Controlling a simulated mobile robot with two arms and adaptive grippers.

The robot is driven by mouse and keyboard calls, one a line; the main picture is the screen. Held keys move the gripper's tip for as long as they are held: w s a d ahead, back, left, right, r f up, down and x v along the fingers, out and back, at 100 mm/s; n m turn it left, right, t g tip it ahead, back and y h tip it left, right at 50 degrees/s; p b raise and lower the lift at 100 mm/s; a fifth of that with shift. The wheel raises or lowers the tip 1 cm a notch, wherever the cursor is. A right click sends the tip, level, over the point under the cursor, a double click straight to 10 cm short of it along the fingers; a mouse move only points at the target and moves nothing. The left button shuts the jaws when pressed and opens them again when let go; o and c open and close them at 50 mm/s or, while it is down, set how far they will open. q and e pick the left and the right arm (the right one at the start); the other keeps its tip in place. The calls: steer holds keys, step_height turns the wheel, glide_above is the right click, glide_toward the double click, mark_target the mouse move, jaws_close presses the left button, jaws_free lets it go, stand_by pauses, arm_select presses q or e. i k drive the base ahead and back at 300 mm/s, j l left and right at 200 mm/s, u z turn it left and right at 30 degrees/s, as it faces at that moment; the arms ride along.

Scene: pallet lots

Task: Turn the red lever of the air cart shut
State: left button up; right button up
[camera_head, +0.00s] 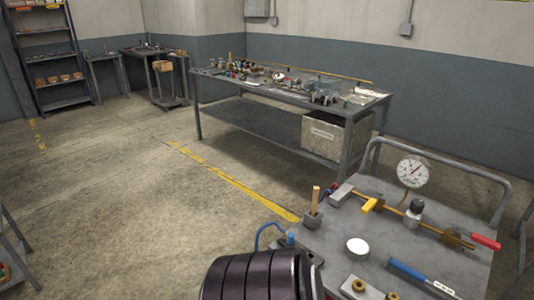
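The air cart (330,240) stands at the lower right, with a grey top. Its red lever (486,242) is at the right end of a brass pipe (425,224) and points right, roughly in line with the pipe. A yellow lever (371,204) sits farther left on the same pipe, turned across it. A round white gauge (413,171) stands behind the pipe; its reading is too small to tell. Neither of my grippers can be made out in the head view.
A blue-handled tool (408,271), a white round disc (357,246) and a wooden-handled piece (315,200) are on the cart top. A bent rail (440,158) rises behind it. A cluttered workbench (240,84) stands beyond. The floor at left is mostly clear.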

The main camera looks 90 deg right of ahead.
mark_target(495, 246)
steer(key=k+l+z, duration=0.1)
steer(key=z, duration=4.5)
steer(key=k+z, duration=0.15)
steer(key=z, duration=0.25)
steer(key=l+z, duration=0.1)
steer(key=z, duration=0.25)
